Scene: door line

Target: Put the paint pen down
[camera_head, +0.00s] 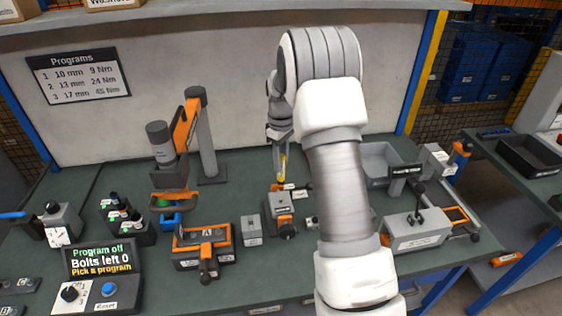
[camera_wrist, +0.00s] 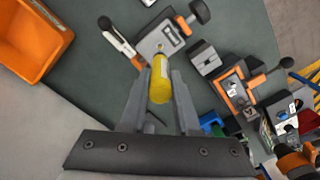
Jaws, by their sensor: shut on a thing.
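The paint pen is yellow and hangs from my gripper, tip down, in the head view (camera_head: 284,163). In the wrist view the pen (camera_wrist: 160,84) sits between the two grey fingers of my gripper (camera_wrist: 160,92), which is shut on it. In the head view my gripper (camera_head: 280,138) is above the green bench, behind a grey and orange clamp-like fixture (camera_head: 281,208). In the wrist view the pen's far end lies over or close to that fixture (camera_wrist: 160,38). I cannot tell whether they touch.
An orange bin (camera_wrist: 28,38) is at the wrist view's upper left. A small grey block (camera_head: 251,230) and an orange fixture marked A (camera_head: 203,245) stand to the left.

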